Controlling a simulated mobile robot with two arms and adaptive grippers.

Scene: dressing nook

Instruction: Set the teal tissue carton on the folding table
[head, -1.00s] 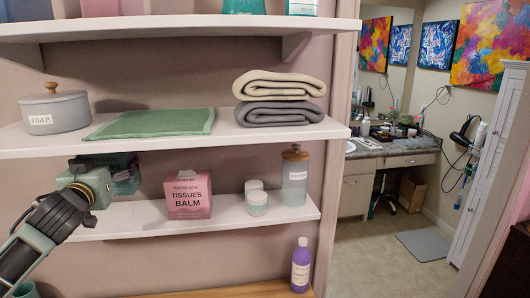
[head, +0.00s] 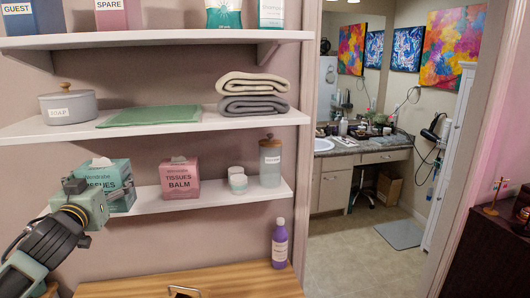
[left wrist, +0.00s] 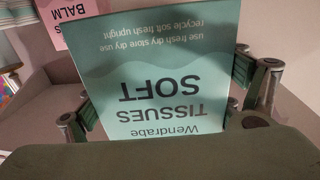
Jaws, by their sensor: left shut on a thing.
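The teal tissue carton (head: 119,176) is upright at the left of the lower shelf in the head view, a white tissue at its top. My left gripper (head: 92,200) is shut on it, from the near left side. In the left wrist view the carton (left wrist: 150,75) fills the middle, upside down in the picture, between the two fingers (left wrist: 160,100). I cannot tell if its base touches the shelf. A wooden top (head: 235,280) shows at the bottom of the head view; I cannot tell if it is the folding table.
The lower shelf (head: 215,201) holds a pink tissue carton (head: 180,182), small jars (head: 238,182) and a wooden-lidded jar (head: 270,165). A purple bottle (head: 279,245) stands on the wooden top's right. The top's middle looks clear.

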